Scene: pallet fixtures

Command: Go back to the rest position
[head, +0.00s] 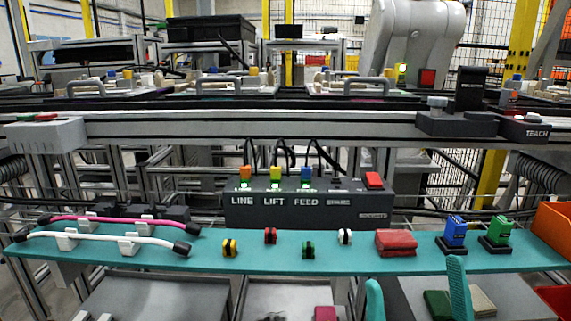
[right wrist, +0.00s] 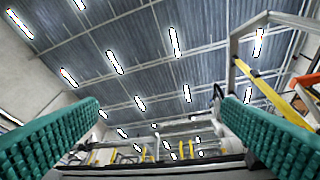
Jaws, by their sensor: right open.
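My right gripper (head: 415,273) shows at the bottom right of the head view. Its two teal fingers point up and stand well apart, in front of the teal shelf (head: 350,262). Nothing is between them. In the right wrist view the ribbed teal fingers of the right gripper (right wrist: 160,115) stand at either side, with an empty gap and the ceiling and far hall beyond. My left gripper is in neither view.
On the shelf are a pink cable (head: 110,221), a white cable (head: 100,238), several small coloured spools, a red pouch (head: 396,243), a blue device (head: 455,231) and a green device (head: 497,231). Behind stands a LINE/LIFT/FEED box (head: 300,215). An orange bin (head: 555,225) is at right.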

